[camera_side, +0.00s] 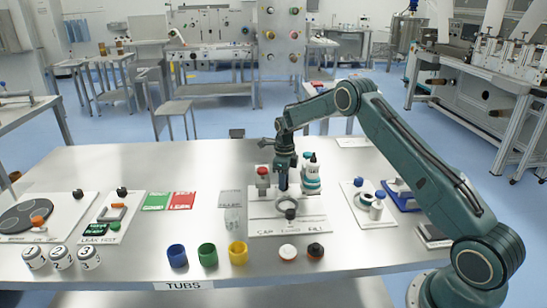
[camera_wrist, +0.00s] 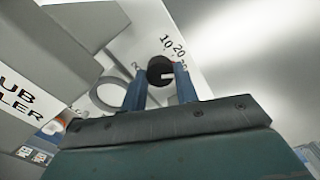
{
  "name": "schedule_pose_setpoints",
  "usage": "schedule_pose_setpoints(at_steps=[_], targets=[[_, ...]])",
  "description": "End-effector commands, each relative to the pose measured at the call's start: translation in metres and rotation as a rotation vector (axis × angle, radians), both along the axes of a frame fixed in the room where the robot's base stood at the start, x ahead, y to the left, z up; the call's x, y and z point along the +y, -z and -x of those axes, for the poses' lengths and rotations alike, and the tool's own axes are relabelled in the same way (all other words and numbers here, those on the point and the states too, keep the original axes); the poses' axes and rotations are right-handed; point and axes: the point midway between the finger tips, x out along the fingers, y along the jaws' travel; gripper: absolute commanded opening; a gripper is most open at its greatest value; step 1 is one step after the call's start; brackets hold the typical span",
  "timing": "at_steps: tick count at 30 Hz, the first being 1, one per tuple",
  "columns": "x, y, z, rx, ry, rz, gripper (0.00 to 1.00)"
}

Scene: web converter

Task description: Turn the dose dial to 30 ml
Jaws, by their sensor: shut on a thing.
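The dose dial (camera_wrist: 158,68) is a small black round knob with a white mark, seen in the wrist view on a white panel. The numbers 10 and 20 are printed beside it; other marks are partly hidden by my fingers. The white mark points toward the right finger, and I cannot read which number it lines up with. My gripper (camera_wrist: 160,78) has its two blue fingers on either side of the dial, shut on it.
A grey ring (camera_wrist: 108,95) sits left of the dial. A white-and-teal bottle (camera_side: 311,178) and a red-topped item (camera_side: 263,180) stand close to my gripper. Blue (camera_side: 177,255), green (camera_side: 207,255) and yellow (camera_side: 238,252) tubs stand in front to the left.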

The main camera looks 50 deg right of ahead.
Motion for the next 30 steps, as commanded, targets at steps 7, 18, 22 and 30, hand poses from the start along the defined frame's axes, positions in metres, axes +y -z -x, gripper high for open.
schedule_pose_setpoints(at_steps=[7,18,22,30], targets=[[-0.0004,-0.0013,0.0002,0.0,0.101,0.0,0.07],[-0.0004,-0.0015,0.0002,0.0,0.125,0.0,0.07],[-0.0004,-0.0015,0.0,0.0,0.124,0.0,0.07],[-0.0003,-0.0008,0.0001,0.0,0.122,0.0,0.52]])
